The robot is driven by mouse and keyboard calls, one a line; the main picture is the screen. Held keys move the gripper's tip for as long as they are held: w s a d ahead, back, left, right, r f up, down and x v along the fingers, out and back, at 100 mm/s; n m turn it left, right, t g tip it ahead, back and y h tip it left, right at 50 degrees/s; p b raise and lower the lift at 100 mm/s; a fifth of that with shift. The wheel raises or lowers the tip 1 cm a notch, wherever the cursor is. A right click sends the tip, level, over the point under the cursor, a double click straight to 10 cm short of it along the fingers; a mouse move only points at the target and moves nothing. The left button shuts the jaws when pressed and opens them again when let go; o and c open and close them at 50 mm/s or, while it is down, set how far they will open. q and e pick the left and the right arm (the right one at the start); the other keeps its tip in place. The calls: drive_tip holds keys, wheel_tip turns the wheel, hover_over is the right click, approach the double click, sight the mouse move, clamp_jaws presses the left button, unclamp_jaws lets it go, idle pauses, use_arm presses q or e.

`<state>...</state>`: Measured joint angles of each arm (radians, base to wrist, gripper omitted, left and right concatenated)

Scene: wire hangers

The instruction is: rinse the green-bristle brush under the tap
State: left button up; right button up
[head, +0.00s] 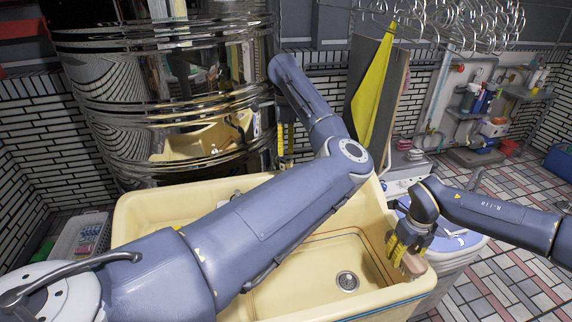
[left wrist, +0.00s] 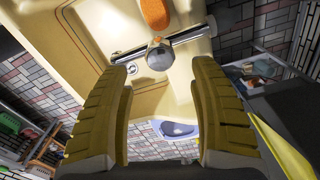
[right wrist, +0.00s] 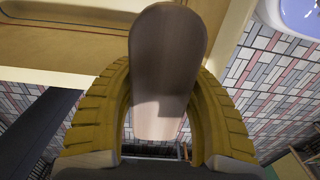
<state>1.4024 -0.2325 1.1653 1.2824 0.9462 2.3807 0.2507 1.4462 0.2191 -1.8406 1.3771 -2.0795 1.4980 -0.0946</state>
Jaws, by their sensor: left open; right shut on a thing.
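My right gripper (head: 404,246) is shut on a wooden piece, which I take to be the brush (head: 413,263), at the sink's right rim. In the right wrist view its pale, rounded wooden body (right wrist: 168,50) stands between the yellow fingers; no green bristles show. My left gripper (head: 282,142) is open behind the sink, partly hidden by my arm. In the left wrist view the chrome tap (left wrist: 160,54) with its horizontal bar lies ahead, between the open fingers (left wrist: 160,72) and apart from them. I see no water running.
The cream sink (head: 325,262) has a drain (head: 347,281). An orange rounded object (left wrist: 155,14) shows over it in the left wrist view. A large shiny metal vessel (head: 170,100) stands behind. A crate (head: 78,238) stands left, a blue-rimmed tub (head: 462,246) right.

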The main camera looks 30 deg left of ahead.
sight(286, 158)
use_arm(q)
drive_tip(key=shift+f, duration=3.5)
drive_tip(key=shift+c, duration=0.4)
